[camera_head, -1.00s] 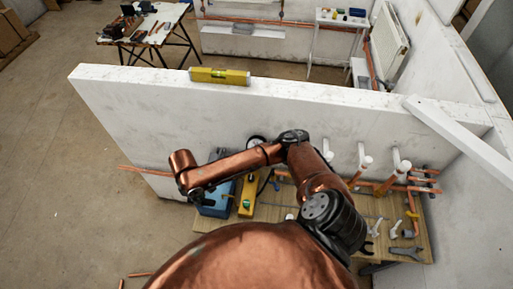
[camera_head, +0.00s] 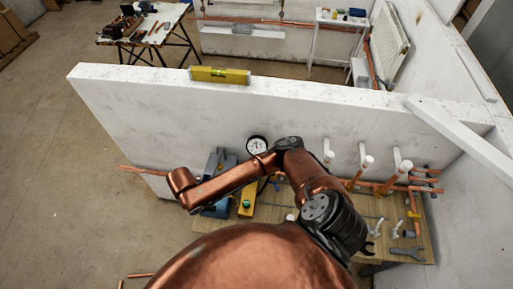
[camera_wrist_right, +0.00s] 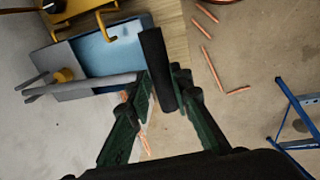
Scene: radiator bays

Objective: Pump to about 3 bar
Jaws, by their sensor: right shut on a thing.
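The blue test pump (camera_head: 216,208) stands on the wooden board, partly hidden by my right arm. It also shows as a blue tank in the right wrist view (camera_wrist_right: 112,48). In that view my right gripper (camera_wrist_right: 160,90) is shut on the black handle grip (camera_wrist_right: 155,62) of the pump's grey lever (camera_wrist_right: 85,88). In the head view my right gripper is hidden under its own wrist. The white pressure gauge (camera_head: 257,144) shows its face against the wall above the arm. Its needle is too small to read. My left gripper is not in view.
A low white wall (camera_head: 160,115) with a spirit level (camera_head: 219,75) stands behind. Copper offcuts (camera_wrist_right: 206,13) lie on the floor.

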